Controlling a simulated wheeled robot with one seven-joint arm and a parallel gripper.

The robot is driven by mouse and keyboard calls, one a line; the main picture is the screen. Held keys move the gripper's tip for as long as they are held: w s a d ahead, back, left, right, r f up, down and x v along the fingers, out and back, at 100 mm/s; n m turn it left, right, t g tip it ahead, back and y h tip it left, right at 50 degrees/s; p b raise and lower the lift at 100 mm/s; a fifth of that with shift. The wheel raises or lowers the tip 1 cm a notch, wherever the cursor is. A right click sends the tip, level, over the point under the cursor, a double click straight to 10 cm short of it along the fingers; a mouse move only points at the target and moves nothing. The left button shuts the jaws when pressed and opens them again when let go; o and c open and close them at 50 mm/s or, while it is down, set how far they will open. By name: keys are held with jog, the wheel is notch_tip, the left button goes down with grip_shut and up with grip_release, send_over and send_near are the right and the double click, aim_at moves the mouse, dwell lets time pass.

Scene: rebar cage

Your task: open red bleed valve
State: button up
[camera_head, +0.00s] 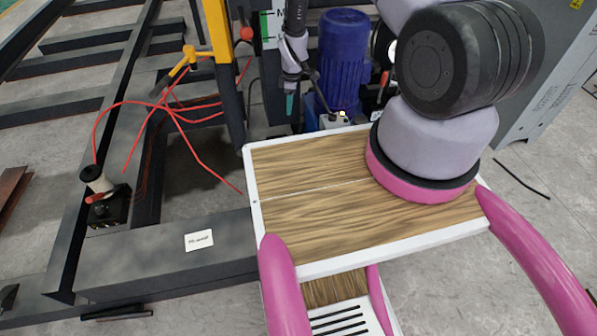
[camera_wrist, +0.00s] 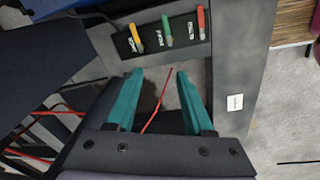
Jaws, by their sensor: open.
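The red bleed valve shows in the wrist view as a red lever handle (camera_wrist: 201,22), the rightmost of three on a dark panel (camera_wrist: 190,44) with white labels. A green handle (camera_wrist: 167,30) is in the middle and a yellow-orange handle (camera_wrist: 137,38) is at the left. All three handles stand roughly upright in the picture. My gripper (camera_wrist: 158,73) is open and empty, its teal fingers below the handles in the picture and apart from them. In the head view my gripper (camera_head: 290,104) hangs left of the blue motor, with its fingers partly visible.
A blue motor (camera_head: 344,50) stands beside my arm in the head view. A yellow post (camera_head: 218,32) and loose red cables (camera_head: 178,112) are to its left. A grey beam (camera_head: 150,262) with a white label lies left of my wooden-topped base. A grey cabinet (camera_head: 550,85) stands at right.

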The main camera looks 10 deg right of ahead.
jog(key=s+f+n, duration=0.1)
jog(key=s+f, duration=0.2)
jog(key=f, duration=0.7)
jog(key=s+f+n, duration=0.1)
jog(key=s+f, duration=0.3)
jog(key=f, duration=0.6)
jog(key=s+f+n+g, duration=0.1)
jog(key=s+f+n, duration=0.1)
jog(key=f, duration=0.8)
jog(key=shift+s+d+f+h, duration=0.3)
jog(key=shift+s+d+f, duration=0.1)
jog(key=shift+s, duration=0.25)
grip_shut()
